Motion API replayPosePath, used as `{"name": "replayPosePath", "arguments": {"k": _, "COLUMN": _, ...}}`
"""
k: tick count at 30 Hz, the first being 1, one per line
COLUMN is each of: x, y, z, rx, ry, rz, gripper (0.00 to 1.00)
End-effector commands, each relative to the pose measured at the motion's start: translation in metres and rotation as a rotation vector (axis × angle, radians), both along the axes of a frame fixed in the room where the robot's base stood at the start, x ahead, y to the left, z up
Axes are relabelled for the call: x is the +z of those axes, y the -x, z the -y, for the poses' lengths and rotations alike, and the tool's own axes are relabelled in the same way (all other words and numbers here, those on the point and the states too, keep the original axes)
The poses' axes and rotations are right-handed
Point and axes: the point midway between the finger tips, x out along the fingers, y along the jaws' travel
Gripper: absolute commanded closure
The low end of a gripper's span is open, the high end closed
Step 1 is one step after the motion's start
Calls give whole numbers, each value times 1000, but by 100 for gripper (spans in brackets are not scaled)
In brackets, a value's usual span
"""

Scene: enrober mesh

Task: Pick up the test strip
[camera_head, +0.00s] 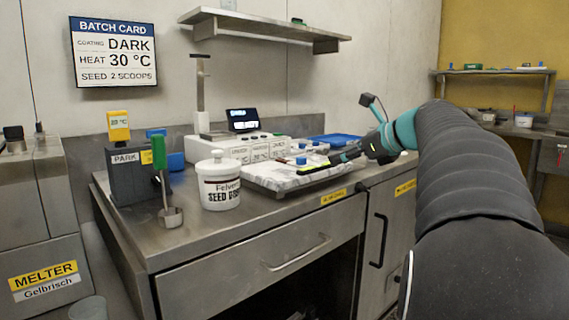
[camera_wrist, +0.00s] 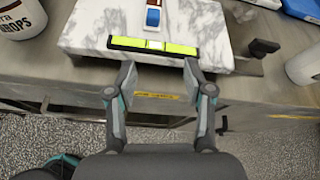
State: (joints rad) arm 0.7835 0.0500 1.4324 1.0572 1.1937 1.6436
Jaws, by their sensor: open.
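A small blue strip with a white part and a brownish end (camera_wrist: 153,16) lies on the marble slab (camera_wrist: 95,22) in the wrist view; I take it for the test strip. It shows as a small blue patch in the head view (camera_head: 300,160). A black bar with yellow-green sections (camera_wrist: 180,48) lies crosswise at the slab's near edge, between the strip and my gripper. My gripper (camera_wrist: 159,72) is open and empty, its fingertips apart just short of the bar. In the head view my gripper (camera_head: 347,157) reaches in from the right over the slab.
A white labelled tub (camera_head: 220,185) stands left of the slab. A holder with a green-handled scoop (camera_head: 160,165) is farther left. A white unit with a small screen (camera_head: 243,120) and a blue tray (camera_head: 333,139) are behind. A shelf (camera_head: 265,25) hangs above.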

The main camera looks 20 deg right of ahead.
Motion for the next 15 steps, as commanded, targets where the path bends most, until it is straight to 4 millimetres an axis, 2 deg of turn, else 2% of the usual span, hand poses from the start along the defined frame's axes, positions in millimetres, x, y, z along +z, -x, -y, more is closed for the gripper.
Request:
{"name": "replayPosePath", "arguments": {"k": 3, "x": 13, "y": -1, "z": -4, "rx": -36, "ry": -129, "rz": -10, "gripper": 48}}
{"name": "replayPosePath", "arguments": {"k": 6, "x": 15, "y": -2, "z": -7, "rx": -53, "ry": -186, "rz": -21, "gripper": 48}}
{"name": "replayPosePath", "arguments": {"k": 11, "x": 10, "y": -16, "z": -13, "rx": -59, "ry": -211, "rz": -28, "gripper": 48}}
{"name": "replayPosePath", "arguments": {"k": 15, "x": 0, "y": -39, "z": -23, "rx": -55, "ry": -209, "rz": -28, "gripper": 48}}
